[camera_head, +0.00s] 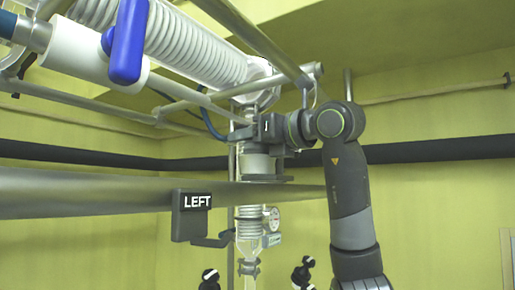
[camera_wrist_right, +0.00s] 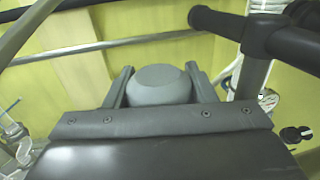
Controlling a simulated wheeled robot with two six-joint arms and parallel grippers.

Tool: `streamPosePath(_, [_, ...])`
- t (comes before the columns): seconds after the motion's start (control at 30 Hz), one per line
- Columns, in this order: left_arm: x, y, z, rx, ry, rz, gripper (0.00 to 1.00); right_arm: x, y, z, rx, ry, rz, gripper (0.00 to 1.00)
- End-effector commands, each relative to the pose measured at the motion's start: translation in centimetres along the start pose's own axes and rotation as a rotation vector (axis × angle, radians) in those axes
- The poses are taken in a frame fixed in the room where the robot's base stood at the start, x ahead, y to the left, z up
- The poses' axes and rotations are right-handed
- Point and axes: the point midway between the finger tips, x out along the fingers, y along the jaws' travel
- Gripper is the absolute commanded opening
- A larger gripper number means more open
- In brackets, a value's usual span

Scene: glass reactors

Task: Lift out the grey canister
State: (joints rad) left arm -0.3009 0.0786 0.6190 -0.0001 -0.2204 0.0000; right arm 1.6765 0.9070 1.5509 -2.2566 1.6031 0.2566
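The grey canister (camera_wrist_right: 160,86) shows in the right wrist view as a rounded grey top between the two fingers of my right gripper (camera_wrist_right: 159,82). The fingers flank it closely on both sides; I cannot tell whether they press on it. In the head view my right gripper (camera_head: 268,130) reaches in from the right at the glass column. A light grey cylinder (camera_head: 257,164) shows just below it, above a dark holder (camera_head: 265,180). The gripper partly hides this spot, so I cannot tell whether the canister is raised. My left gripper is not in view.
A thick grey bar with a LEFT sign (camera_head: 197,201) crosses in front of the column. Coiled glassware (camera_head: 200,45) with a blue handle (camera_head: 126,42) hangs at upper left. Metal frame bars cross above. A round gauge (camera_head: 272,217) sits beside the lower column.

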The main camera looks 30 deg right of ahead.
Motion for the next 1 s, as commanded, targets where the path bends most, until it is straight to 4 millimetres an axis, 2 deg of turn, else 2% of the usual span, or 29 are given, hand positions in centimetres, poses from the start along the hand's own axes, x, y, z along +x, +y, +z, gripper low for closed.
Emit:
streamPosePath(0.03, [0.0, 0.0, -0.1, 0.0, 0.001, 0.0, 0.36, 0.0, 0.0, 0.0, 0.0, 0.0, 0.0, 0.43])
streamPosePath(0.2, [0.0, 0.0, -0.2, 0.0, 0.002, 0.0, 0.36, 0.0, 0.0, 0.0, 0.0, 0.0, 0.0, 0.24])
streamPosePath(0.57, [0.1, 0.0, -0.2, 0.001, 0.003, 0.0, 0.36, 0.0, 0.0, 0.3, 0.001, -0.001, 0.0, 0.24])
streamPosePath(0.77, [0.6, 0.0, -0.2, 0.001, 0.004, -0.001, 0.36, -0.1, 0.1, 1.6, 0.002, -0.002, 0.002, 0.24])
streamPosePath(0.97, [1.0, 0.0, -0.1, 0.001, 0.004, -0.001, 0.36, -0.1, 0.1, 3.8, 0.002, -0.002, 0.003, 0.24])
streamPosePath(1.0, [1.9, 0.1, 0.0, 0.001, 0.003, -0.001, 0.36, -1.3, 0.0, 3.2, -0.001, -0.004, -0.002, 0.24])
